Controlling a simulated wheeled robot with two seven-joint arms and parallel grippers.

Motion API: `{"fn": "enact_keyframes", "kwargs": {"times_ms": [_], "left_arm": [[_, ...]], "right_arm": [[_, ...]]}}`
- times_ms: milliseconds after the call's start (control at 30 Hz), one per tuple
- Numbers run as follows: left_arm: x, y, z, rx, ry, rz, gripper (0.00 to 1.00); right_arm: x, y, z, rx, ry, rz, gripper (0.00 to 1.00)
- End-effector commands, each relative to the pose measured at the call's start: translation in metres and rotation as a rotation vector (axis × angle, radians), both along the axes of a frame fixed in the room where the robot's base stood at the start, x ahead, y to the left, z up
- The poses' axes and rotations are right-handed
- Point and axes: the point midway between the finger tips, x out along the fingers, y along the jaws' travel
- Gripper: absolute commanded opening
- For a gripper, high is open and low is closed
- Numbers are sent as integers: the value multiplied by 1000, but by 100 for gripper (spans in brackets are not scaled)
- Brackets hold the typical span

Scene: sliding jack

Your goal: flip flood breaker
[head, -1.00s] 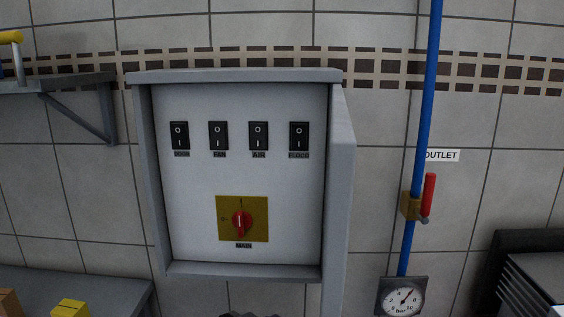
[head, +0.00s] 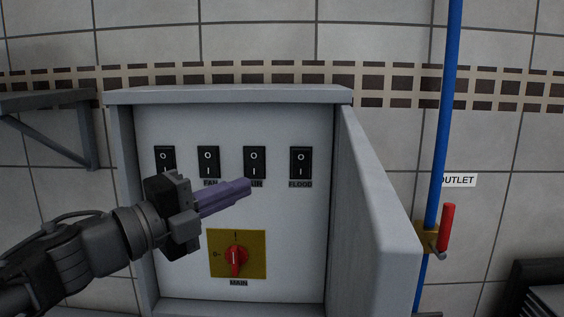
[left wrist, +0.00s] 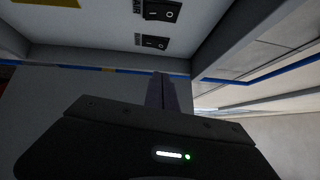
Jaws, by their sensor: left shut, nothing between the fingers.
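The flood breaker (head: 300,163) is a black rocker switch marked O above I, at the right end of the row inside the open grey box (head: 220,95). The lower switch in the left wrist view (left wrist: 152,41) appears to be the same one. The air switch (head: 254,160) is beside it and also shows in the left wrist view (left wrist: 161,10). My left gripper (head: 247,187) is shut and empty, its purple fingers pointing right, below the air switch and left of the flood breaker in the picture. It seems apart from the panel. My right gripper is out of view.
The box door (head: 380,205) stands open at the right. The fan switch (head: 208,161) and partly hidden door switch (head: 165,158) are at left. The red main knob (head: 236,257) sits below. A blue pipe (head: 445,110) with a red lever (head: 447,228) is farther right.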

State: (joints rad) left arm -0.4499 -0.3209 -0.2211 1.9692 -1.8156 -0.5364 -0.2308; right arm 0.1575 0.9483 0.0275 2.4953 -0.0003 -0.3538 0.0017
Motion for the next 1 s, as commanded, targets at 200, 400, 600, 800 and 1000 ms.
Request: {"fn": "enact_keyframes", "kwargs": {"times_ms": [200,400,600,800,1000], "left_arm": [[1,-1,-1,-1,3,0,0],[11,-10,1,-2,5,0,0],[32,-33,3,-2,5,-1,0],[61,-63,6,0,6,-2,0],[92,-71,12,-2,6,2,0]], "right_arm": [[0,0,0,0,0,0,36],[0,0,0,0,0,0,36],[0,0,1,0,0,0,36],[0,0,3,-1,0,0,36],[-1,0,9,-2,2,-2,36]]}}
